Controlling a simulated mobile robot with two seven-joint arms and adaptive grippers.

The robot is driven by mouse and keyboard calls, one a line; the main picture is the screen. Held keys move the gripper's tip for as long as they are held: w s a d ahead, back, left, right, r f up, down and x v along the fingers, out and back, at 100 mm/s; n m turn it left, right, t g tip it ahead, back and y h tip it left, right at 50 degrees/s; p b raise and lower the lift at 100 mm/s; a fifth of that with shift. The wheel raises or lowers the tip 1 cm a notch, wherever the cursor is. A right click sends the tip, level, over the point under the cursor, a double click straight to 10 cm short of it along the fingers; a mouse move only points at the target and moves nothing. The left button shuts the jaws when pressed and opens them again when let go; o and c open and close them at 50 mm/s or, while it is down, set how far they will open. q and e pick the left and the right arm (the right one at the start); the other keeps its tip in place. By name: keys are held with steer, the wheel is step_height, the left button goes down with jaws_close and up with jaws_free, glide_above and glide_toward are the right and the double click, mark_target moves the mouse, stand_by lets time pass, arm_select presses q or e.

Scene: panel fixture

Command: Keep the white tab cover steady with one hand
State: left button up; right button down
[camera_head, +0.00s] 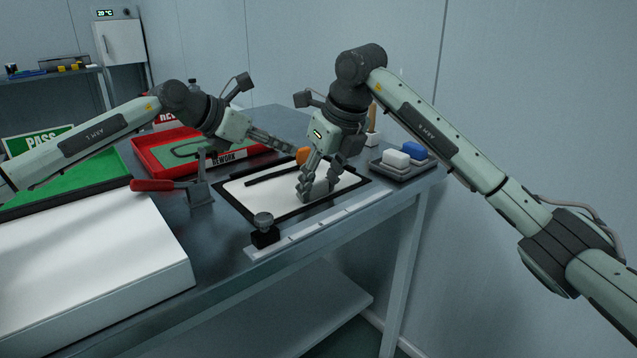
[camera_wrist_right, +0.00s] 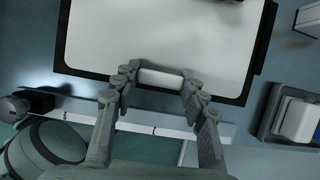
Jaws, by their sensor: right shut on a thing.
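The white tab cover (camera_wrist_right: 161,78) is a small white block at the near edge of the white panel (camera_wrist_right: 155,30), seen in the right wrist view. My right gripper (camera_wrist_right: 159,84) is shut on it, with one finger at each end. In the head view my right gripper (camera_head: 316,194) points down at the near right of the black-framed panel (camera_head: 257,198), and its fingers largely hide the cover. My left gripper (camera_head: 285,146) is above the panel's far side, apart from the cover. Its finger gap is not clear from this angle.
A clamp with a red handle (camera_head: 152,185) stands left of the panel. A black knob (camera_head: 264,232) and a white ruled strip (camera_head: 318,226) lie along the near edge. A red REWORK tray (camera_head: 150,160) is behind. A grey tray (camera_head: 402,171) with white and blue blocks stands right.

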mark_target(302, 149)
arm_select(q)
steer(key=shift+x, duration=3.45)
jaws_close()
